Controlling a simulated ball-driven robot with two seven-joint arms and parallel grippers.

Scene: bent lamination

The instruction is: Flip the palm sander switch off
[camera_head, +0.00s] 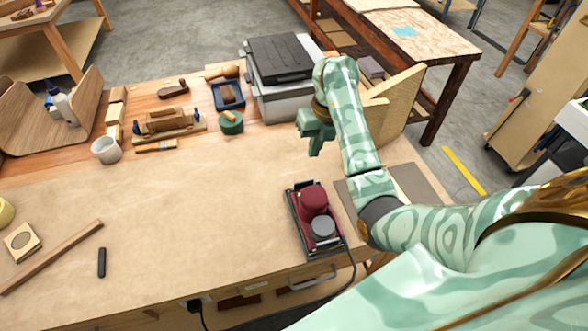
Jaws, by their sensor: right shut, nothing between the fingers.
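The palm sander (313,203) is dark red with a round grey part (323,228) at its near end. It sits in a dark tray (301,229) near the front right edge of the workbench. Its switch is too small to make out. My right gripper (313,152) is shut and empty, pointing down above the bench, behind the sander and apart from it. My right arm comes in from the right, just right of the sander. My left gripper is not in view.
A grey case with a black lid (280,58) stands at the back, with wooden boards (395,110) right of it. A white cup (106,150), a green round item (231,122) and a plane (168,122) lie back left. A cord (352,268) hangs over the front edge. The bench's middle is clear.

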